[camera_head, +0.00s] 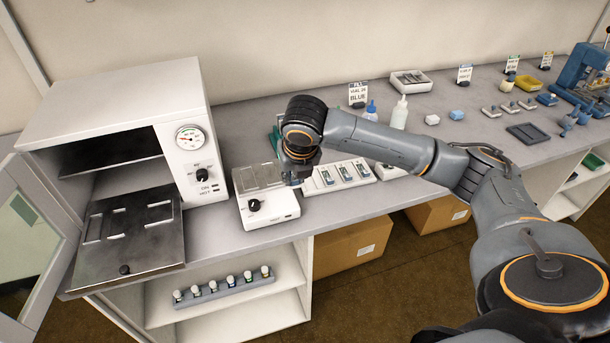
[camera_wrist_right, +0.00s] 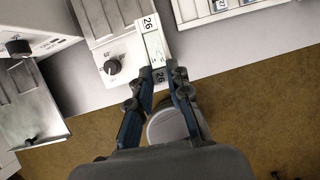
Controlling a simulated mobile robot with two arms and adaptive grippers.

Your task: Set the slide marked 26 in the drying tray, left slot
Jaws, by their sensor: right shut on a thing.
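My right gripper (camera_head: 298,172) is at the right edge of the small white hotplate, fingers pointing down. In the wrist view my right gripper (camera_wrist_right: 161,72) is shut on the near end of a pale slide marked 26 (camera_wrist_right: 155,48). The slide sticks out beyond the fingertips, beside the hotplate's right side. In the head view the arm hides the slide. The dark metal drying tray (camera_head: 125,262) is drawn out of the oven at the left, with two pale-outlined slots; the left slot (camera_head: 105,226) looks empty. My left gripper is not in view.
The oven (camera_head: 120,100) stands open, its door (camera_head: 50,235) swung left. The hotplate (camera_head: 265,207) stands between tray and gripper. A white rack of slides (camera_head: 335,178) is right of the gripper. Bottles (camera_head: 399,113) stand behind the arm.

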